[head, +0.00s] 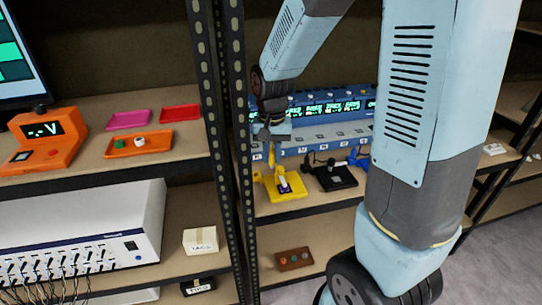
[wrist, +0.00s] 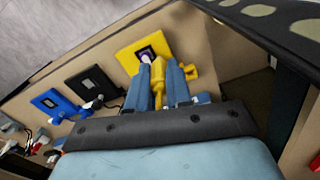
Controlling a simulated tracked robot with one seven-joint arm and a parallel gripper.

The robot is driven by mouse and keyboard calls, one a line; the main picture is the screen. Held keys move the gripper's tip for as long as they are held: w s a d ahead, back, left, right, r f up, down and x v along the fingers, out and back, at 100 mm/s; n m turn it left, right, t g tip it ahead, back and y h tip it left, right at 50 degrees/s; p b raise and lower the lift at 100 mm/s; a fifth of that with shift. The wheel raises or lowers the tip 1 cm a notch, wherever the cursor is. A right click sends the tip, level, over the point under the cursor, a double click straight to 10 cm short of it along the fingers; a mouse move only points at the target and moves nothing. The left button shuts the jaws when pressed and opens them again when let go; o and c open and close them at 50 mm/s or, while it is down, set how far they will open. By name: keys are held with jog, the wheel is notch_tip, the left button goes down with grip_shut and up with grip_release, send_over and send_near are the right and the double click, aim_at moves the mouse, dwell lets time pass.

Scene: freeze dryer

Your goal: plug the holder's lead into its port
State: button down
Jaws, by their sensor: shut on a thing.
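The yellow holder (head: 285,187) lies on the middle shelf in front of a blue instrument, with a small white and purple item on it. It also shows in the wrist view (wrist: 128,56). My gripper (head: 271,152) points down over the back left of the holder. In the wrist view, my gripper (wrist: 159,70) is shut on a slim yellow piece (wrist: 158,84), which looks like the holder's lead plug. Another yellow piece (wrist: 191,72) sticks out to its right. I cannot make out the lead's cable or the port.
A black holder (head: 335,177) with a black lead lies right of the yellow one, and a blue holder (wrist: 54,105) lies beyond it. The blue instrument (head: 330,137) has numbered labels and lit displays. A dark perforated rack post (head: 239,150) stands close to the left.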

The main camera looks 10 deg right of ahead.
jog(key=w+d, duration=0.5)
jog(key=w, duration=0.3)
jog(key=shift+w+d, duration=0.25)
jog(key=shift+d, duration=0.15)
jog(key=w+d, duration=0.6)
jog(key=w, duration=0.3)
dwell(0.7)
jog(key=shift+d, duration=0.1)
jog(key=w+d, duration=0.6)
jog(key=w, duration=0.3)
dwell(0.5)
jog(key=shift+f, duration=0.15)
jog(key=shift+f, duration=1.65)
jog(key=shift+f, duration=0.2)
